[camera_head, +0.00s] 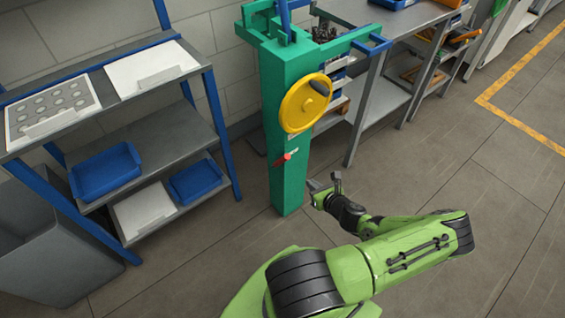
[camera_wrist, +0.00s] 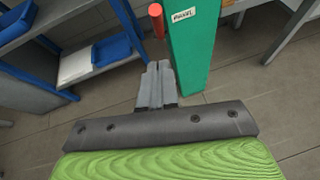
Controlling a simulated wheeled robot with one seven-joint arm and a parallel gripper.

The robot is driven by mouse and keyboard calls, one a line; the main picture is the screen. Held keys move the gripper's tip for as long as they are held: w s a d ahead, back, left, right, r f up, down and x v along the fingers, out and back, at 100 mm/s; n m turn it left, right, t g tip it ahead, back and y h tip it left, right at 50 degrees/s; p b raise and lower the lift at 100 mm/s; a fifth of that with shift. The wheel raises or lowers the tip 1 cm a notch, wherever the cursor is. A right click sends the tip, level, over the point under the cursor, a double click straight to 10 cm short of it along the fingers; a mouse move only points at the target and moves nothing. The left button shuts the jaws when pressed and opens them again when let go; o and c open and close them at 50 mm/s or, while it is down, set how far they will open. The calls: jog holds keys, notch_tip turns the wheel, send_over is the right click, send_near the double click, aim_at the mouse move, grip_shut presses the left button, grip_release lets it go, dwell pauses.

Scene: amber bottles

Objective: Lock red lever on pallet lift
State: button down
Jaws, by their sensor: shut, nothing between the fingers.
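The red lever (camera_head: 283,160) sticks out from the front of a green column (camera_head: 284,118), below a yellow handwheel (camera_head: 305,103). In the wrist view the red lever (camera_wrist: 156,20) shows at the top, its end towards me, beside the green column (camera_wrist: 193,45). My gripper (camera_head: 323,188) is to the right of the column's lower part in the head view. In the wrist view my gripper (camera_wrist: 158,68) has its fingers together and empty, a little below the lever in the picture and apart from it.
A shelf rack (camera_head: 155,135) with blue trays (camera_head: 105,170) stands to the left. A grey bin (camera_head: 45,250) is at the lower left. A workbench (camera_head: 400,25) stands behind the column to the right. The floor at the right is clear.

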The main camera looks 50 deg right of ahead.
jog(key=w+r+b+x, duration=0.1)
jog(key=r+b+x, duration=0.1)
jog(key=x, duration=1)
jog(key=shift+w+d+b, duration=0.4)
jog(key=shift+b, duration=0.45)
jog(key=shift+r, duration=0.1)
